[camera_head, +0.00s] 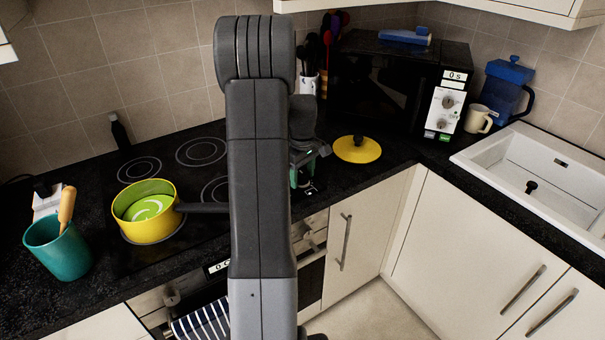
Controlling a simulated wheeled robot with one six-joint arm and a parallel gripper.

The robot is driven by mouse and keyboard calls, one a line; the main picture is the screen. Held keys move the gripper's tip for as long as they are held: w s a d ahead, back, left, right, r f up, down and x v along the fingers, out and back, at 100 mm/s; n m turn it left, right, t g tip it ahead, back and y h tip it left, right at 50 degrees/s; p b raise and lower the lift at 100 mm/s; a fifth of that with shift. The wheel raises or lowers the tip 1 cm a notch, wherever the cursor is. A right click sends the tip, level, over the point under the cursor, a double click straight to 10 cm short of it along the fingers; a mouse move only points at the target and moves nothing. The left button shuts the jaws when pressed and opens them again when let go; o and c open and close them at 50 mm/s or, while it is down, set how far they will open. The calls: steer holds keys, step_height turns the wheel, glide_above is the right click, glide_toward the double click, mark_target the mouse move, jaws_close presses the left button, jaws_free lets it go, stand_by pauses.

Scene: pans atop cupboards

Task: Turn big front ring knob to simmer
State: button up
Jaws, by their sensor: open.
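The black hob (110,195) has several ring outlines. A yellow pot (150,228) with a green inside stands on its front left ring. Below the hob edge is the oven's control panel (150,302), with a knob (171,297) at its left and another knob (311,239) right of my arm. My arm hides the middle of the panel, so I cannot tell which knob is the big front ring's or its setting. My gripper (303,182) hangs over the right side of the hob, partly behind my arm. It is open and apart from the knobs.
A striped towel (203,318) hangs at the oven front. A teal cup (58,250) stands left of the pot. A yellow lid (357,149) lies on the counter right of my gripper, before a black microwave (385,85). A white sink (535,170) is at right.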

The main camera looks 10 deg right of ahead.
steer(key=shift+c, duration=0.2)
steer(key=c, duration=0.9)
steer(key=shift+m, duration=0.3)
steer(key=m, duration=0.9)
steer(key=shift+b, duration=0.4)
steer(key=o, duration=0.9)
